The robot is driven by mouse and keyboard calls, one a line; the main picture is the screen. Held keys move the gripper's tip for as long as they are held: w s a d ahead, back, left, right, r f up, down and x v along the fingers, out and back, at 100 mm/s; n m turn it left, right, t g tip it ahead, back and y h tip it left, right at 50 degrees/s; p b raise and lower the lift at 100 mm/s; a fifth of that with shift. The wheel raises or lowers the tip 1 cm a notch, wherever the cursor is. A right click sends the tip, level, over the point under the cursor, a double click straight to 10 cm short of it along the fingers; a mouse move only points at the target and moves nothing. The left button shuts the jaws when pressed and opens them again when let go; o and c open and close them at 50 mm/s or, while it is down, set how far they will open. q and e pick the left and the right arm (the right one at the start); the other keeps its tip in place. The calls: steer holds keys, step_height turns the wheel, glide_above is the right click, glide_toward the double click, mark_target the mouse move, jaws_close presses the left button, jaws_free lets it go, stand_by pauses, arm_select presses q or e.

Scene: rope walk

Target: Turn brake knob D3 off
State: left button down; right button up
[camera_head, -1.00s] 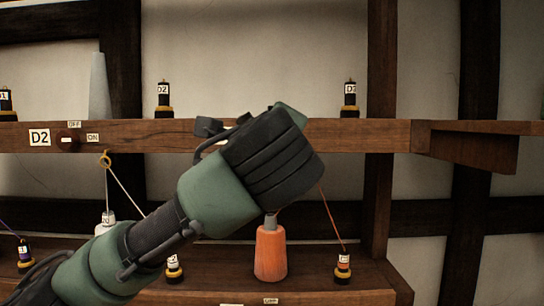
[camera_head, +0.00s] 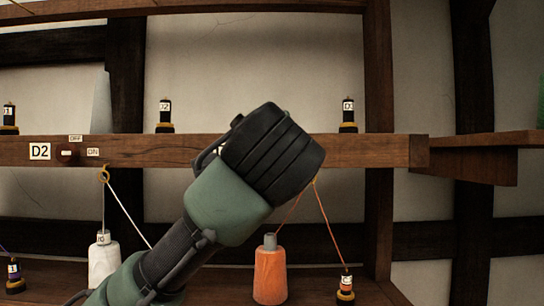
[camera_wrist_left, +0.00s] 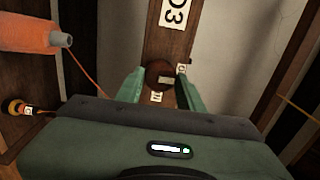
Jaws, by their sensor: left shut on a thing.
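Brake knob D3 (camera_wrist_left: 152,72) is dark, reddish and round, with a light mark on its face, in the left wrist view. The D3 label (camera_wrist_left: 173,14) is on the same wooden beam. My left gripper (camera_wrist_left: 158,78) has its two green fingers on either side of the knob and is shut on it. Small white labels sit beside the knob, partly covered by the fingers. In the head view my left wrist hides knob D3 and the fingers. My right gripper is in neither view.
Knob D2 (camera_head: 67,153) and its D2 label (camera_head: 40,151) are on the beam (camera_head: 370,149) to the left. An orange spool (camera_head: 270,274) with orange cord stands on the lower shelf, near a white spool (camera_head: 103,260). Small black bobbins (camera_head: 165,114) stand on the upper shelf.

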arm_select(q)
steer(key=shift+f, duration=0.1)
steer(key=c, duration=0.9)
jaws_free()
steer(key=shift+s, duration=0.1)
steer(key=s+b, duration=0.2)
steer(key=s, duration=0.5)
steer(key=shift+s+b, duration=0.35)
steer(key=shift+b, duration=0.05)
